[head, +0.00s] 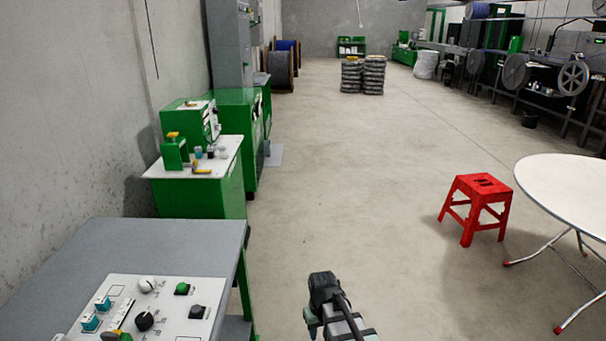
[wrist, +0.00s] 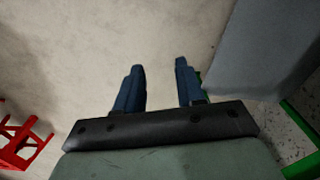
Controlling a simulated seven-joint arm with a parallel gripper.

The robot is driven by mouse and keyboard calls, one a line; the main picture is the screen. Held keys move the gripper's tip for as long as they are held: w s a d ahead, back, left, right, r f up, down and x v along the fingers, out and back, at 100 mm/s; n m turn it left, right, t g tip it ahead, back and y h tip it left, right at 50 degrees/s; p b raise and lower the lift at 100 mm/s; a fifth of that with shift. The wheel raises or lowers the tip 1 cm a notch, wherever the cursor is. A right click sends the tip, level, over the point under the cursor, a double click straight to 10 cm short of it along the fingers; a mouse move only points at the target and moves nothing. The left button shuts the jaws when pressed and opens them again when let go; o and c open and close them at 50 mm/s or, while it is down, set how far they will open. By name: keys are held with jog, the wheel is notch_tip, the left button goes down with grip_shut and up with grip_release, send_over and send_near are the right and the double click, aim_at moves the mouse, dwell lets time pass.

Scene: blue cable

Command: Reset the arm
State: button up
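My gripper (wrist: 160,66) shows in the wrist view with its two dark blue fingers apart and nothing between them. Bare concrete floor lies beyond the fingertips. In the head view, part of my arm (head: 338,308) rises at the bottom centre, right of the grey table; I cannot make out the fingers there. No blue cable is held.
A grey table (head: 150,245) with a control panel (head: 150,305) stands at left; its edge (wrist: 262,45) is right of my fingers in the wrist view. A green cabinet (head: 205,195), red stool (head: 478,205) and white round table (head: 570,190) stand around clear floor.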

jog(key=s+d+f+m, duration=0.2)
jog(key=s+d+f, duration=0.1)
jog(key=d, duration=0.3)
jog(key=s+d+f+m, duration=0.2)
jog(key=s+d+f, duration=0.1)
jog(key=d, duration=0.3)
jog(key=s+f+g, duration=0.3)
jog(key=s+f, duration=0.7)
jog(key=s, duration=0.4)
jog(key=s+f+g, duration=0.3)
jog(key=s+f, duration=0.7)
jog(key=s, duration=0.5)
jog(key=shift+s+g, duration=0.2)
jog(key=shift+g, duration=0.2)
